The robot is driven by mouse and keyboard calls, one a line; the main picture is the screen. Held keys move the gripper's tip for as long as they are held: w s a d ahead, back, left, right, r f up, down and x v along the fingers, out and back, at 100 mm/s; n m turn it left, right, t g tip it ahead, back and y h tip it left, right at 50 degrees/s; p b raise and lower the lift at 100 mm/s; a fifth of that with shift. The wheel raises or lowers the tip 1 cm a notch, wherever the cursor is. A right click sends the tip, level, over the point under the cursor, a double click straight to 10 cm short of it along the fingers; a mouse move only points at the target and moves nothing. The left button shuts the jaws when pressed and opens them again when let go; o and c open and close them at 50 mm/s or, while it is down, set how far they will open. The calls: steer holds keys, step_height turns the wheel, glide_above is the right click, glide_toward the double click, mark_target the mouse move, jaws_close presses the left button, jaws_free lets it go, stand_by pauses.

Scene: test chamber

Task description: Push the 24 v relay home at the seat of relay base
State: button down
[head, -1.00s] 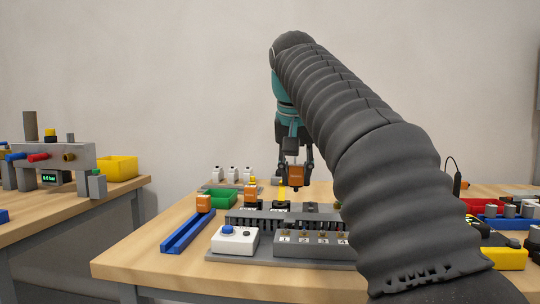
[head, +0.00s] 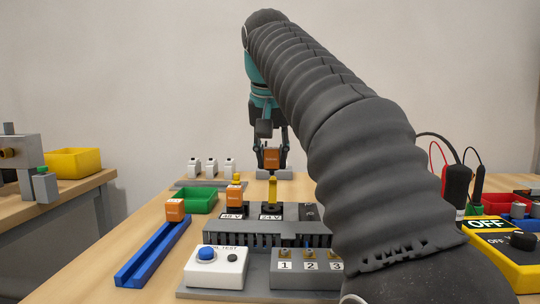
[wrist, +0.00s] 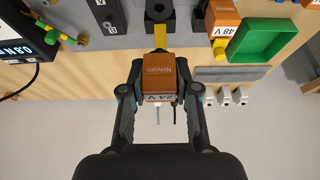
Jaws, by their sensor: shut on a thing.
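The orange 24 V relay (head: 271,158) is between the fingers of my gripper (head: 271,166), which is shut on it. In the wrist view the relay (wrist: 157,65) shows its 24 V label, with a finger at each side. The dark relay base (head: 271,211) labelled 24 V stands on the bench, with a yellow lever (head: 272,187) upright at its back. In the head view the relay appears above and behind the base, apart from it. In the wrist view the base (wrist: 158,10) is at the top edge, beyond the yellow lever. The relay's underside is hidden.
A 48 V base (head: 235,212) holding an orange relay stands left. Another orange relay (head: 175,209) sits on a blue rail (head: 150,255). A green bin (head: 199,203), a grey slotted duct (head: 240,235), a white test box (head: 216,268) and a numbered terminal block (head: 307,266) surround the bases.

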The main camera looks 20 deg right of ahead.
steer(key=b, duration=0.5)
glide_above(272, 205)
steer(key=s, duration=0.1)
steer(key=shift+s+a+f, duration=0.1)
steer(key=shift+a+f, duration=0.05)
steer(key=shift+f, duration=1.3)
steer(key=shift+s+a+f, duration=0.1)
steer(key=shift+f, duration=1.35)
steer(key=shift+p, duration=0.95)
steer(key=shift+f+b, duration=0.9)
steer(key=shift+f, duration=0.25)
steer(key=c, duration=0.8)
jaws_free()
steer(key=shift+o, duration=0.2)
steer(key=d+v, duration=0.1)
steer(key=v, duration=0.6)
steer(key=shift+a+r, duration=0.25)
steer(key=shift+a, duration=0.2)
